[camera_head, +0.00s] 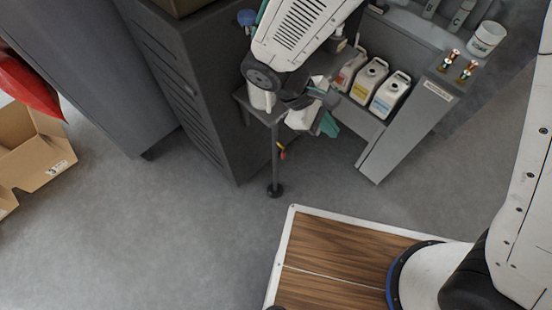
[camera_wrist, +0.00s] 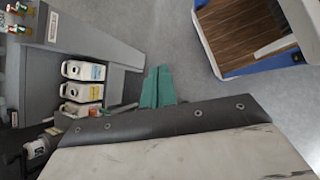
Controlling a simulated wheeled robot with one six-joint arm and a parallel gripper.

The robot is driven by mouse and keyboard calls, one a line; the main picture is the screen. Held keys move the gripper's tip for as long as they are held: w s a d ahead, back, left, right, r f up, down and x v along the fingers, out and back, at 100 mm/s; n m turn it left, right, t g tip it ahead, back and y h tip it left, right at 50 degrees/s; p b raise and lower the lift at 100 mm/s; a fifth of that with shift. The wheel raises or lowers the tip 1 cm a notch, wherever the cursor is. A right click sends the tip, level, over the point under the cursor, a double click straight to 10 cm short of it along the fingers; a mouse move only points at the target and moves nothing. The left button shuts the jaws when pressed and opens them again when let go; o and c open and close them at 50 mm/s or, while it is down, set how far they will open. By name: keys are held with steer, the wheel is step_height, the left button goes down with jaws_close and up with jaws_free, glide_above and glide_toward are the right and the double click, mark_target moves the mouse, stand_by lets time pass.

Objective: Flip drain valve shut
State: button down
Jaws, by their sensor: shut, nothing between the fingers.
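A small red and yellow handle (camera_head: 283,152) hangs beside a dark vertical post or pipe (camera_head: 276,165) below a small grey ledge. It looks like the drain valve, but it is too small to tell its position. My gripper (camera_head: 329,125) is to its upper right in the head view, apart from it, with teal fingers shut and empty. In the wrist view, the teal fingers (camera_wrist: 157,87) lie together above the pale body with its dark bolted edge. I cannot make out the valve in the wrist view.
Several white jugs (camera_head: 370,80) stand on a grey shelf; they also show in the wrist view (camera_wrist: 83,71). A dark vented cabinet (camera_head: 175,75) stands left. Floor (camera_head: 190,235) is clear.

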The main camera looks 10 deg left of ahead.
steer(key=s+a+f+n+t+y, duration=0.1)
steer(key=a+f+n+t, duration=0.1)
steer(key=a+f+n, duration=0.3)
steer(key=s+a+f+n+t+y, duration=0.1)
steer(key=a+f+n+t, duration=0.2)
steer(key=f, duration=1.1)
steer(key=s+a+f+n+t+y, duration=0.1)
steer(key=a+f+n+t, duration=0.1)
steer(key=a+f+n, duration=0.4)
steer(key=a+f, duration=0.3)
steer(key=a, duration=0.2)
steer(key=shift+a+f+n+t, duration=0.2)
steer(key=shift+n+t, duration=0.1)
steer(key=shift+n, duration=0.1)
glide_toward(282, 158)
steer(key=s+f+x, duration=0.1)
steer(key=x, duration=0.4)
steer(key=shift+w+d, duration=0.1)
steer(key=shift+w, duration=0.75)
